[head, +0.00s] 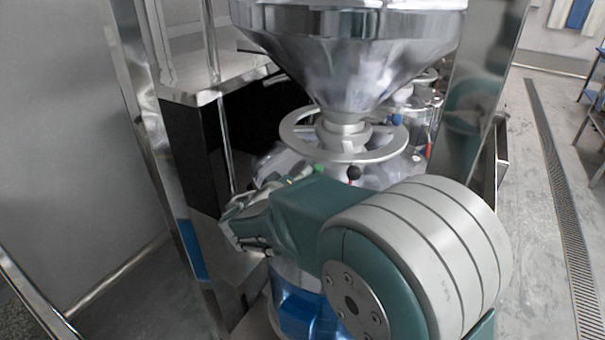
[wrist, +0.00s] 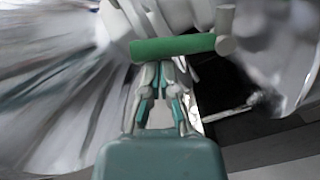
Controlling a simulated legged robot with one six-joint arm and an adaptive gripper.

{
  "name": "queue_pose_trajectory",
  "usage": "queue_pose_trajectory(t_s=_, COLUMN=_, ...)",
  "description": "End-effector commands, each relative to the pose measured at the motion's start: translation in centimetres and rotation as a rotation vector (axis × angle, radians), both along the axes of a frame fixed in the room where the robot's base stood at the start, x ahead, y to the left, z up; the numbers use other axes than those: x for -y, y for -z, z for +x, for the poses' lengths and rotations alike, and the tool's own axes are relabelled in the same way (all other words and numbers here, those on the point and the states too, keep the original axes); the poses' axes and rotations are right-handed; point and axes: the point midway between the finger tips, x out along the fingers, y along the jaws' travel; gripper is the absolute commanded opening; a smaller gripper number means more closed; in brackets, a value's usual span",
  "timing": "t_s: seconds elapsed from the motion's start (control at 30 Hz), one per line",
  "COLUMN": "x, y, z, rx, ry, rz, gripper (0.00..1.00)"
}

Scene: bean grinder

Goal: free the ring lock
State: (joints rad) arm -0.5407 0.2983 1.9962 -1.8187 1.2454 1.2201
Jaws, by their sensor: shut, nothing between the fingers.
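The metal ring (head: 342,157) sits around the neck below the steel hopper (head: 350,55). A green-tipped handle (head: 318,168), a dark knob with a red part (head: 353,173) and a blue knob (head: 397,119) show around it. In the wrist view the green handle (wrist: 172,46) lies crosswise just beyond my gripper (wrist: 162,66). My fingers are close together and empty; whether they touch the handle I cannot tell. In the head view my gripper (head: 238,222) is left of and below the green handle, its fingertips hard to make out.
A steel post (head: 150,110) and a black-sided cabinet (head: 190,150) stand at the left of the grinder. A steel panel (head: 472,110) stands at the right. Open floor with a drain grate (head: 560,190) lies further right. My arm hides much of the grinder's lower body.

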Motion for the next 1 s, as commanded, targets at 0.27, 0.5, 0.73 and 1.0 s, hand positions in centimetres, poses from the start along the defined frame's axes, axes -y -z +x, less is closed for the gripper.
queue_pose_trajectory(t_s=0.27, x=0.3, y=0.0, z=-0.2, rx=0.031, ry=0.001, rz=0.052, gripper=0.00)
queue_pose_trajectory(t_s=0.5, x=1.0, y=0.2, z=-0.6, rx=0.094, ry=0.001, rz=0.155, gripper=0.00)
queue_pose_trajectory(t_s=0.73, x=2.0, y=0.6, z=-1.2, rx=0.201, ry=0.002, rz=0.329, gripper=0.00)
queue_pose_trajectory(t_s=1.0, x=3.1, y=1.4, z=-1.9, rx=0.334, ry=0.002, rz=0.546, gripper=0.00)
